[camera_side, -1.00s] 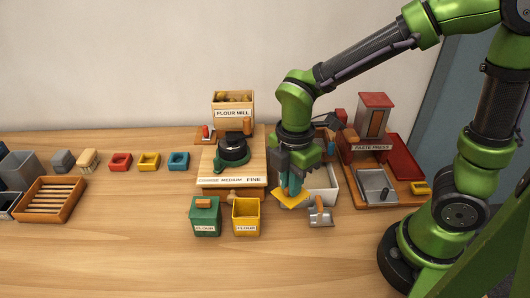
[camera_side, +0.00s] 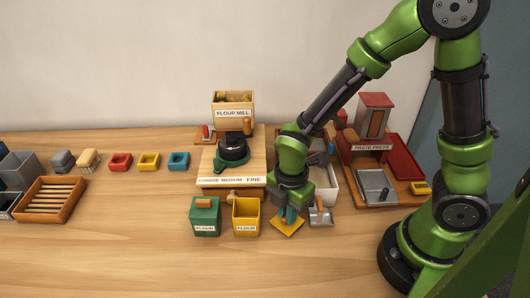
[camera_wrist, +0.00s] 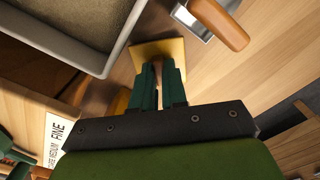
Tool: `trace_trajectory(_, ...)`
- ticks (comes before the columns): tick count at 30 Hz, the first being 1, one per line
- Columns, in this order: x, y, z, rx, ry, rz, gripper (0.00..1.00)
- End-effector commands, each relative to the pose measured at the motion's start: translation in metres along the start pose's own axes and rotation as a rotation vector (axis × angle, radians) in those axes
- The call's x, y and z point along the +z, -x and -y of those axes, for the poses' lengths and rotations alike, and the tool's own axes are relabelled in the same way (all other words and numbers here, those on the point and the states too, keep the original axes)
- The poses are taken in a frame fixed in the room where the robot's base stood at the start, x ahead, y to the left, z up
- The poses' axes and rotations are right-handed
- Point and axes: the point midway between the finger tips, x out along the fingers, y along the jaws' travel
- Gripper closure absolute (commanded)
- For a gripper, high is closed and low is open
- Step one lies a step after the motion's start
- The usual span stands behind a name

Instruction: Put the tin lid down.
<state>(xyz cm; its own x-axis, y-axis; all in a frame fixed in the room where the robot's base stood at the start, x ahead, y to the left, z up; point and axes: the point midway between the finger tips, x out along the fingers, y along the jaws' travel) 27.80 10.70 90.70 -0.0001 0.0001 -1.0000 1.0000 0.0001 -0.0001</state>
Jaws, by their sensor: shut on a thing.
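The tin lid is a yellow square plate (camera_side: 287,228) that lies at table level, just right of the open yellow flour tin (camera_side: 246,217). My gripper (camera_side: 288,215) points down over it and is shut on it. In the wrist view the lid (camera_wrist: 158,50) shows beyond my dark green fingers (camera_wrist: 159,88). The fingers hide its middle and its handle. I cannot tell whether its underside fully touches the table.
A metal scoop (camera_side: 320,213) with a wooden handle lies close to the lid's right. A pale bin (camera_side: 327,182) stands behind. The green flour tin (camera_side: 206,217) is farther left. The table in front is clear.

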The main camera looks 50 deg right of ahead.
Motion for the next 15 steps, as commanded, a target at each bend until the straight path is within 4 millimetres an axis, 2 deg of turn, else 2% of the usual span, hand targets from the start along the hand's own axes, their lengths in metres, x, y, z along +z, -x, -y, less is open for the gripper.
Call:
trace_trajectory(6, 0.0000, -0.0024, 0.0000, -0.001, 0.000, 0.000, 1.00)
trace_trajectory(7, 0.0000, -0.0028, 0.0000, 0.000, 0.000, 0.000, 0.86)
trace_trajectory(11, -0.0001, -0.0023, -0.0001, 0.000, 0.000, 0.000, 0.66)
trace_trajectory(12, 0.0000, -0.0022, -0.0001, 0.000, 0.000, 0.000, 0.62)
trace_trajectory(15, -0.0001, -0.0022, -0.0001, 0.000, 0.000, 0.000, 0.62)
